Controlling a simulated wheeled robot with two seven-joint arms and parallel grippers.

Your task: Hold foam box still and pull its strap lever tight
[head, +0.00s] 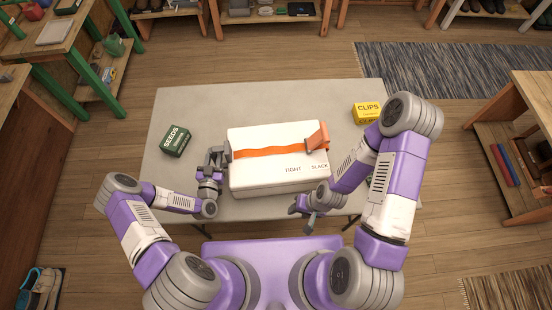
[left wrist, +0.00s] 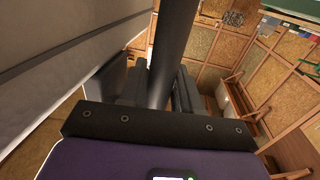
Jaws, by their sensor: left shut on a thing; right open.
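The white foam box (head: 260,178) sits on the grey table, with an orange strap (head: 265,151) across its top. The orange strap lever (head: 317,137) stands up at the right end of the strap, on the side of the printed word SLACK; TIGHT is printed left of that. My left gripper (head: 217,156) is at the box's left end, shut on a dark round bar handle (left wrist: 174,50), which shows between its fingers in the left wrist view. The box's wall (left wrist: 60,50) fills the left of that view. My right gripper (head: 303,208) is open and empty, near the box's front right corner, below the lever.
The table (head: 210,105) is clear behind the box. A green SEEDS box (head: 175,141) stands at the left and a yellow CLIPS box (head: 367,112) at the back right. A small green thing is mostly hidden behind my right arm. Shelves stand around the room.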

